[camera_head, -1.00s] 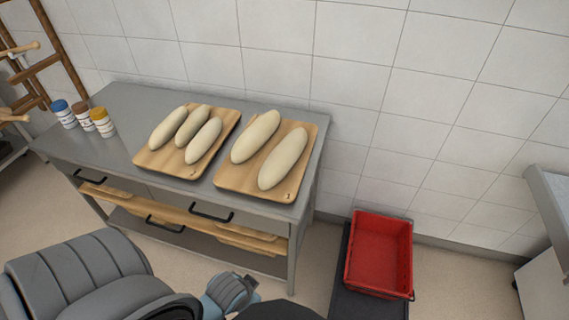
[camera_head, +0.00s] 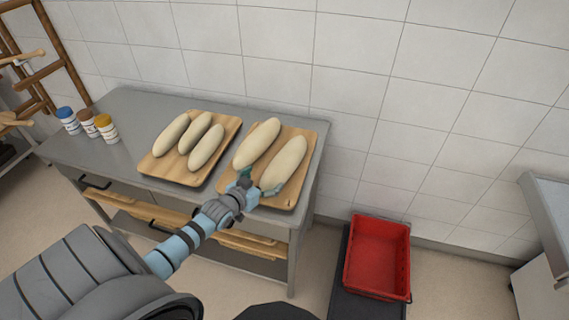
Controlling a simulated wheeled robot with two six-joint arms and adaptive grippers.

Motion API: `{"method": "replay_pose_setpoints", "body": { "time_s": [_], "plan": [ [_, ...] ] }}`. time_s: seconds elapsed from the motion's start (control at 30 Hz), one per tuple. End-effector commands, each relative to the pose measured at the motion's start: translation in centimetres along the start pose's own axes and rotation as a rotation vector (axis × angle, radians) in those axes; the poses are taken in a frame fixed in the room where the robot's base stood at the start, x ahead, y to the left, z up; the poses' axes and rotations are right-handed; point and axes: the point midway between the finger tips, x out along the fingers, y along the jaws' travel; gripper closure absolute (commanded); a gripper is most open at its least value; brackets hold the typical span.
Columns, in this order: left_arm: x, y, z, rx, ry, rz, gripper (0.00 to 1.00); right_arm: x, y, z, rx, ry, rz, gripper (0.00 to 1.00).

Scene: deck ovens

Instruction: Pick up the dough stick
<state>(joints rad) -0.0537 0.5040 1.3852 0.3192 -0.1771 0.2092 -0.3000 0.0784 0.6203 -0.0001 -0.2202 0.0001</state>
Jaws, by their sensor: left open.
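Several pale dough sticks lie on two wooden boards on a grey metal table (camera_head: 128,118). The right board (camera_head: 288,192) bears two: a left dough stick (camera_head: 257,143) and a right dough stick (camera_head: 284,161). The left board (camera_head: 163,166) bears three dough sticks, one of them at its right side (camera_head: 206,147). My left gripper (camera_head: 257,184) is open at the near edge of the right board, close to the near ends of its two sticks. I cannot tell whether it touches either one. My right gripper is not in view.
Three small jars with blue, brown and yellow lids (camera_head: 106,128) stand at the table's left. A red crate (camera_head: 378,258) sits on a dark stand right of the table. A tiled wall (camera_head: 400,90) closes the back. Drawers lie under the tabletop.

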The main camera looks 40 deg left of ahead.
Motion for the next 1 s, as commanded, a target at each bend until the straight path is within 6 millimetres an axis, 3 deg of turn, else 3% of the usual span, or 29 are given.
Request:
{"method": "replay_pose_setpoints", "body": {
  "time_s": [0.03, 0.07, 0.27, 0.4, 0.67, 1.0],
  "plan": [
    [1.7, 0.1, 1.0, -0.004, 0.003, 0.001, 0.14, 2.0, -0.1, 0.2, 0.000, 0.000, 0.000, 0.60],
    [2.3, 0.0, 1.2, -0.002, 0.001, 0.000, 0.14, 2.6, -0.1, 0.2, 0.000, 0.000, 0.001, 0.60],
    [5.0, 0.2, 1.1, -0.001, 0.000, 0.001, 0.14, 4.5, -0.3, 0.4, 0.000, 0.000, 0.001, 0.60],
    [7.9, 0.4, 1.3, -0.001, -0.001, 0.001, 0.14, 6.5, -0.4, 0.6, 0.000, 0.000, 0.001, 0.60],
    [8.6, 0.4, 0.7, 0.002, -0.003, 0.002, 0.14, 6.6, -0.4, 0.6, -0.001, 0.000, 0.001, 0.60],
    [8.5, 0.4, 0.6, 0.002, -0.003, 0.002, 0.65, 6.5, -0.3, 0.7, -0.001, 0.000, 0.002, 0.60]
  ]
}}
